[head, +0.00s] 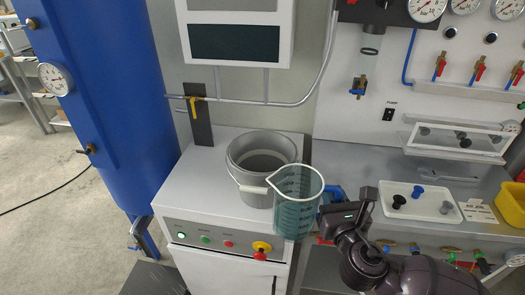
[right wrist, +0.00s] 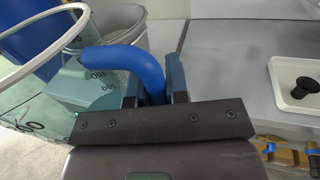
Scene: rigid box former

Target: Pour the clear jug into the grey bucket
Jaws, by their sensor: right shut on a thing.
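The clear jug (head: 295,208) has a blue tint, dark markings, a white rim and a blue handle. In the head view it is held nearly upright, in front of and to the right of the grey bucket (head: 247,157). The bucket stands on the white cabinet and looks empty; the jug hides part of its right side. My right gripper (head: 335,207) is shut on the jug's blue handle, which also shows between its fingers in the right wrist view (right wrist: 138,58). I cannot make out liquid in the jug. My left gripper is not in view.
The white cabinet (head: 195,203) has buttons and a red-yellow emergency stop (head: 262,247) on its front. A white tray (head: 419,203) with black and blue pieces lies on the bench at right. A blue tank (head: 105,100) stands at left. A wall pipe (head: 250,102) runs behind the bucket.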

